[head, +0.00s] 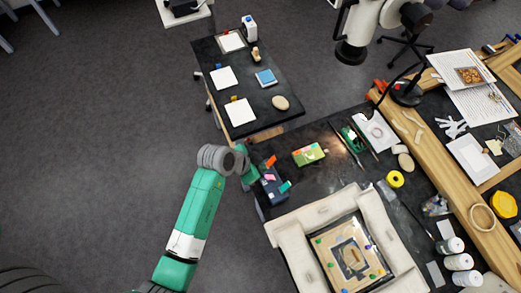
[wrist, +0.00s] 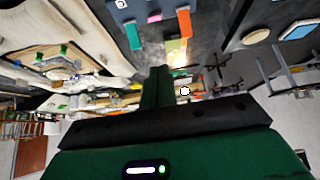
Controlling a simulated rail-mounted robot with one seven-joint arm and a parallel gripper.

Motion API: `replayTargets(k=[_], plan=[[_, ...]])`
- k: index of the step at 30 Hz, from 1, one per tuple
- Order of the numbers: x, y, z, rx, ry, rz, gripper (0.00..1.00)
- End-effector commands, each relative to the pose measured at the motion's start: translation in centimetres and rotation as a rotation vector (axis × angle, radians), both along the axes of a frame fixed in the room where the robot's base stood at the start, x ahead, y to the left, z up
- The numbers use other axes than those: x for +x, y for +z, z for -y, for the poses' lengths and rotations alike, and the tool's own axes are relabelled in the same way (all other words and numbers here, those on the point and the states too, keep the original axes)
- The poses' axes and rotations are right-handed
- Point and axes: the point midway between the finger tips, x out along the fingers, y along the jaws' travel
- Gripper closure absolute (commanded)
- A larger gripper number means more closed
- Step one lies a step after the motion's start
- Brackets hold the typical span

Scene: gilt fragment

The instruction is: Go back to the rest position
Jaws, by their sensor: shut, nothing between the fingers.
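My gripper (wrist: 160,72) is shut and empty in the wrist view, its green fingers together in the middle of the picture. In the head view my green and white arm reaches up from the bottom and bends at a grey joint. Its far end is beside the left edge of the dark worktable (head: 320,135), close to a dark box (head: 270,190) with orange, pink and teal pieces. My fingertips are hard to make out there. I cannot tell whether they touch anything.
A padded cream frame (head: 290,235) surrounds a board with a fragment on the worktable. A green and yellow box (head: 308,154) stands behind it. A smaller black table (head: 265,105) with white sheets is at the back. Open grey floor (head: 100,130) lies to the left.

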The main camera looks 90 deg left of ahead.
Motion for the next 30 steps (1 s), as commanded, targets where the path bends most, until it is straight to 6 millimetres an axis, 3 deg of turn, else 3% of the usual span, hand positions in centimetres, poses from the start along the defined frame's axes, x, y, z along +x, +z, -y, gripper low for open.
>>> replayTargets(k=[17,19,23,25,30], plan=[[0.1,0.0,0.0,0.000,0.000,0.001,1.00],[1.4,1.4,-0.5,0.029,-0.011,0.011,1.00],[7.8,8.2,-1.8,0.166,-0.051,0.077,1.00],[12.2,13.2,-1.6,0.251,-0.074,0.142,1.00],[21.4,25.3,2.0,0.411,-0.128,0.346,1.00]])
